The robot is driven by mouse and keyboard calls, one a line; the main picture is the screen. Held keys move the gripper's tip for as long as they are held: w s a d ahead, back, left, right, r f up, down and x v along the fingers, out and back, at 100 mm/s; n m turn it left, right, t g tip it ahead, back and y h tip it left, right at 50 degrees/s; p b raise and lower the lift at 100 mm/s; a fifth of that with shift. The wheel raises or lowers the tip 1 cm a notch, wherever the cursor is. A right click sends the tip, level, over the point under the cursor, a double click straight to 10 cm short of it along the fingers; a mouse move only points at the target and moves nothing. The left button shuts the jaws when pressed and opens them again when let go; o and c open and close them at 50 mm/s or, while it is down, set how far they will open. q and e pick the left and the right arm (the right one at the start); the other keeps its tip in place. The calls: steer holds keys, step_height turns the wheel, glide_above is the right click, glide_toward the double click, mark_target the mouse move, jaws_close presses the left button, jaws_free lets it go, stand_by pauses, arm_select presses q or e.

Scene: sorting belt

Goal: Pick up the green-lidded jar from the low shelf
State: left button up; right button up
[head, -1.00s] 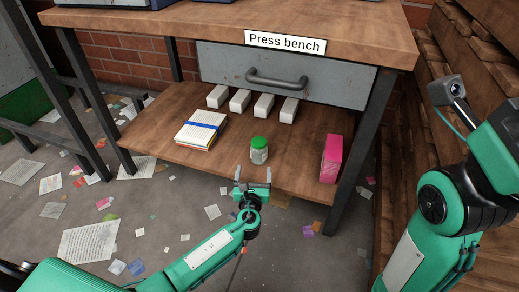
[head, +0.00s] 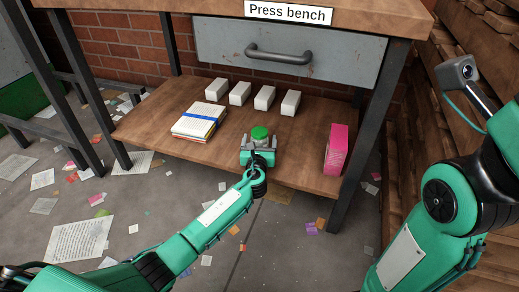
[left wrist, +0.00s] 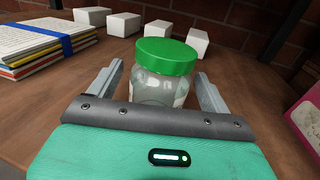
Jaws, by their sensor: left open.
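The green-lidded jar (head: 260,133) stands upright on the low wooden shelf (head: 160,140) under the press bench. In the left wrist view the glass jar (left wrist: 165,70) shows its green lid and a pale label. My left gripper (head: 259,143) is open at the jar, with one finger on each side of it. In the left wrist view a gap shows between the left finger and the jar; the right finger is close to the glass. The lower part of the jar is hidden behind my gripper body. My right arm is at the right; its gripper is out of view.
Several white blocks (head: 240,93) stand in a row behind the jar. A banded stack of papers (head: 199,122) lies to its left, and a pink box (head: 336,148) stands to its right. The drawer (head: 290,55) hangs above. Scraps of paper litter the floor.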

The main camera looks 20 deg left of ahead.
arm_select(q)
steer(key=shift+w+a, duration=0.1)
steer(key=shift+w, duration=0.25)
steer(key=c, duration=1.1)
steer(key=shift+c, duration=0.2)
